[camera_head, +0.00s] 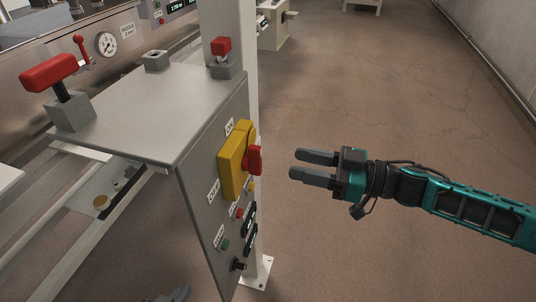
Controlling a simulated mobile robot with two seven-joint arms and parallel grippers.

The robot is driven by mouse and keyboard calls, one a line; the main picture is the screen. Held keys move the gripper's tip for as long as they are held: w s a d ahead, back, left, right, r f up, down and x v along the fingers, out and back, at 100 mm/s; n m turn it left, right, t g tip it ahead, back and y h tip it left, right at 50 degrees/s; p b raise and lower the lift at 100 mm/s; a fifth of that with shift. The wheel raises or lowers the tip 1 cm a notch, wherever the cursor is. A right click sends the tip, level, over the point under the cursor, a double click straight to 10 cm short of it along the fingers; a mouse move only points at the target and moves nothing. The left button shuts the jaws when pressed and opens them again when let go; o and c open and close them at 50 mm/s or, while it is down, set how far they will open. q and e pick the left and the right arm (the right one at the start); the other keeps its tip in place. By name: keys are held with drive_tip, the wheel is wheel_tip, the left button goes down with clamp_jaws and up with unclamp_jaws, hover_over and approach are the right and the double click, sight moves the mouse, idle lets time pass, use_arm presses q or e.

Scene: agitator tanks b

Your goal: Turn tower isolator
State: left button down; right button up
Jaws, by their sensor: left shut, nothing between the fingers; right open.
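The tower isolator is a yellow switch plate (233,165) with a red handle (254,160) on the side face of the grey cabinet. An ON label (229,127) is at its upper end and an OFF label (214,192) is lower left. I cannot tell exactly which label the handle points at. My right gripper (294,163) is open and empty, to the right of the red handle and apart from it, fingers pointing at it. A small dark part of my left gripper (178,293) shows at the bottom edge, shut and mostly cut off.
Below the isolator are small buttons, dark displays (250,226) and a black knob (238,264). On the cabinet top (165,100) stand a large red-handled lever (50,73) and a smaller red one (221,47). A white post stands behind. The floor on the right is clear.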

sight(261, 155)
drive_tip(key=x, duration=0.8)
drive_tip(key=shift+d, duration=0.1)
drive_tip(key=shift+c, duration=0.2)
clamp_jaws()
